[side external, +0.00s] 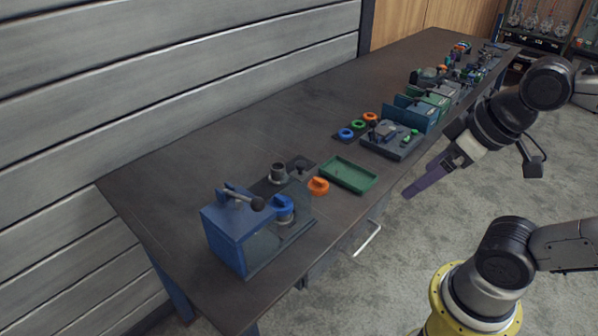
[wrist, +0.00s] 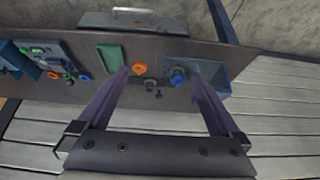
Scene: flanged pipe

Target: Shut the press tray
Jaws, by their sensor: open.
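The blue press (side external: 226,232) stands at the table's near left end, with a black-knobbed lever (side external: 257,203) on top. A blue ring (side external: 283,203) sits on a grey part at its right side, over a dark base. I cannot tell clearly which surface is the press tray or how far out it is. In the wrist view the press (wrist: 216,76) is partly behind the right finger, and the blue ring (wrist: 178,76) lies between the fingers. My gripper (side external: 407,193) is open and empty, off the table's front edge, well right of the press; its purple fingers also show in the wrist view (wrist: 158,67).
A grey flanged pipe piece (side external: 278,172), an orange ring (side external: 318,186) and a green tray (side external: 348,175) lie right of the press. A drawer handle (side external: 367,240) juts from the table front. Fixtures and coloured rings crowd farther along. The table's back strip (side external: 240,130) is clear.

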